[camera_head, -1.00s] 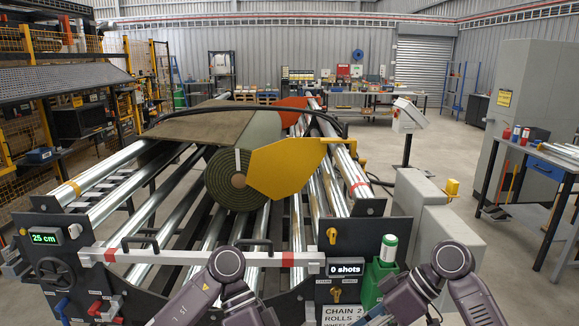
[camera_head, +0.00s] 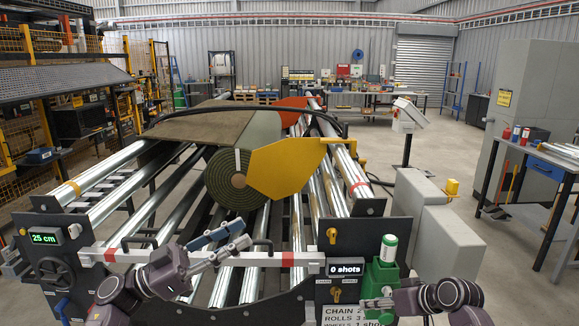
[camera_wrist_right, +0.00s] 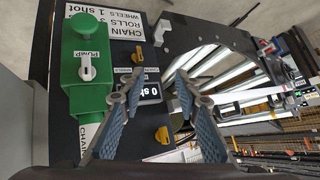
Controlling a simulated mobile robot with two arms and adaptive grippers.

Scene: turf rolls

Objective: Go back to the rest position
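My left gripper (camera_head: 242,233) is in the head view, in front of the machine's near end. Its two fingers stand apart and point up and to the right, with nothing seen between them. My right gripper (camera_head: 372,303) is low in the head view, just in front of the green pump unit (camera_head: 380,272). In the right wrist view its two blue-padded fingers (camera_wrist_right: 159,78) are spread apart with nothing between them. The green pump unit also shows in the right wrist view (camera_wrist_right: 86,65), beside the fingers.
The roller machine holds a turf roll (camera_head: 228,180) beside a yellow guard (camera_head: 285,168). A white and red bar with black handles (camera_head: 285,259) crosses its front. The "0 shots" display (camera_head: 345,268) is near my right gripper. Grey boxes (camera_head: 450,240) stand to the right.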

